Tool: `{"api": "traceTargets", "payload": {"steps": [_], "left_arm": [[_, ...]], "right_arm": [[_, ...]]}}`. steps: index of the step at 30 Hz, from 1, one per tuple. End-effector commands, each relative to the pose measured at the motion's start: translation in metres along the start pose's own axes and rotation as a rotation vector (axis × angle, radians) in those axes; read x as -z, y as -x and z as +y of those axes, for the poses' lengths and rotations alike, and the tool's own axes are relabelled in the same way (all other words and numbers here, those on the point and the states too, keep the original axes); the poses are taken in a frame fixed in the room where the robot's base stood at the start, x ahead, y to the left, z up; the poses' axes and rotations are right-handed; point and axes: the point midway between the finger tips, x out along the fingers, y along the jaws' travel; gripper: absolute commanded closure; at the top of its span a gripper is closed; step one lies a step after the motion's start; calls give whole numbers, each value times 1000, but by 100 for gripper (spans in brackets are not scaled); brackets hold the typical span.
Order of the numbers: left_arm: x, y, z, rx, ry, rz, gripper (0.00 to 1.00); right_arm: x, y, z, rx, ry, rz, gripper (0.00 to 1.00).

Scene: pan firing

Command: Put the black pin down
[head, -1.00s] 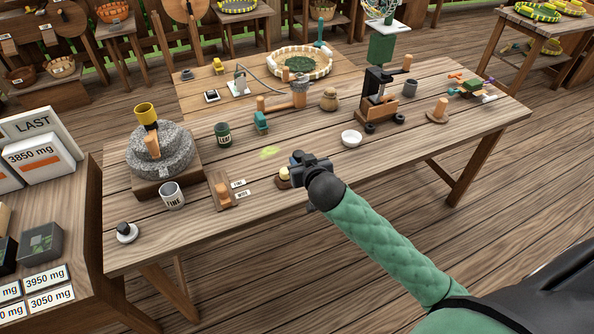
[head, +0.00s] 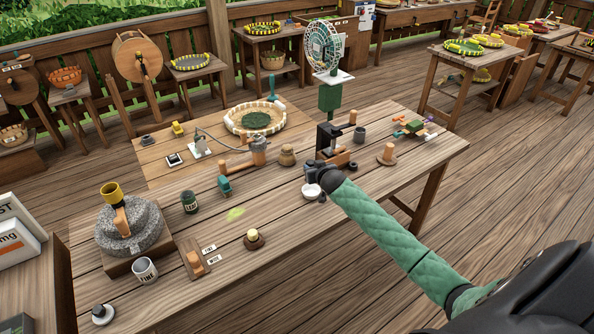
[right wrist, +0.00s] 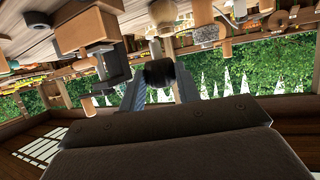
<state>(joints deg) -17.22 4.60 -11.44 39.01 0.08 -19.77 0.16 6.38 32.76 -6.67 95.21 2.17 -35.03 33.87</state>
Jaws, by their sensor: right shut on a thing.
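In the head view the gripper and forearm mostly hide the pin. The black press (head: 326,139) with a wooden handle stands just behind the gripper. I cannot tell whether the pin touches anything. My left gripper is not in view.
A brown dish with a pale knob (head: 253,239) sits near the front. The table's front right is bare.

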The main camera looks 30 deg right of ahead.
Motion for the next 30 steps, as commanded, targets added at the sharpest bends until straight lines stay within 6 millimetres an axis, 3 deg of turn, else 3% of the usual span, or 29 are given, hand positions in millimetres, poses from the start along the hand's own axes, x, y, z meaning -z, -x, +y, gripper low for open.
{"api": "traceTargets", "payload": {"steps": [1,4,14,28,30], "left_arm": [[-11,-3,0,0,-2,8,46],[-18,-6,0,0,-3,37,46],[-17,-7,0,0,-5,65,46],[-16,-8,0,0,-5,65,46],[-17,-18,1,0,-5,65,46]], "right_arm": [[-5,-6,8,3,0,-1,100],[-9,-12,13,18,5,2,100],[-19,-18,12,32,11,3,100],[-61,-35,11,33,11,2,100],[-72,-39,11,32,11,2,100]]}}
